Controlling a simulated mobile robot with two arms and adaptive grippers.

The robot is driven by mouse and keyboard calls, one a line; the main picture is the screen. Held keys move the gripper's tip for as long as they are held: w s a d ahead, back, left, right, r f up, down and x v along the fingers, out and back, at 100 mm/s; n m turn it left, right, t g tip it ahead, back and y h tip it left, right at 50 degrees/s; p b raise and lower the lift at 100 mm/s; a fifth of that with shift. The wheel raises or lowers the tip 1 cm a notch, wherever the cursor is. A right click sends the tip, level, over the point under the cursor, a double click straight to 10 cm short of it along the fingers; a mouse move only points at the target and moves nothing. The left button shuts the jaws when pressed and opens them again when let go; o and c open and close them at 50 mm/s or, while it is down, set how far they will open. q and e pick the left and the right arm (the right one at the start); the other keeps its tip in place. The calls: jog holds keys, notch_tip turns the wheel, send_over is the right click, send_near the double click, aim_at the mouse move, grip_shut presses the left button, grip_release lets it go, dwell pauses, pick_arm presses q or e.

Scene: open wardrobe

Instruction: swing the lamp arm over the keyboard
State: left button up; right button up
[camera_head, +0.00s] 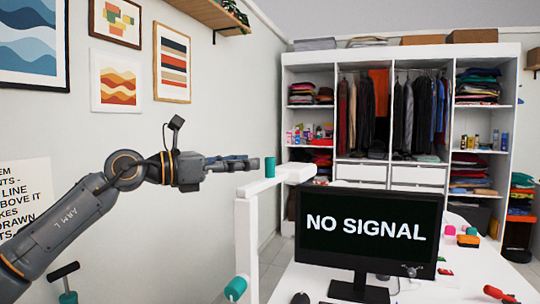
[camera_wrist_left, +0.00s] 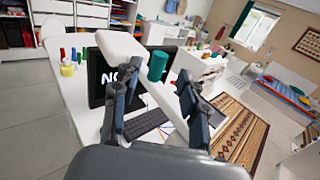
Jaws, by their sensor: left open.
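The lamp is a white post (camera_head: 246,240) with a white horizontal arm (camera_head: 262,186) left of the monitor. A teal upright peg (camera_head: 270,166) stands on the arm. In the left wrist view, the teal peg (camera_wrist_left: 157,67) is just beyond the fingertips, and the white lamp head (camera_wrist_left: 122,45) lies to its left. My left gripper (camera_head: 250,162) is open, at about the peg's height and to its left; in the left wrist view its fingers (camera_wrist_left: 152,84) are spread apart. The black keyboard (camera_wrist_left: 147,122) lies on the desk, partly hidden by the fingers. My right gripper is not in view.
A black monitor (camera_head: 366,228) reading "NO SIGNAL" stands on the white desk (camera_head: 285,285), right of the lamp. A teal knob (camera_head: 235,288) is low on the post. An open wardrobe (camera_head: 395,175) fills the back wall. A shelf (camera_head: 208,14) juts out above.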

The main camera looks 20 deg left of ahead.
aim_at(271, 177)
pick_arm(q)
jog(key=p+x, duration=0.1)
jog(key=x, duration=0.6)
jog(key=shift+p, duration=0.35)
grip_shut()
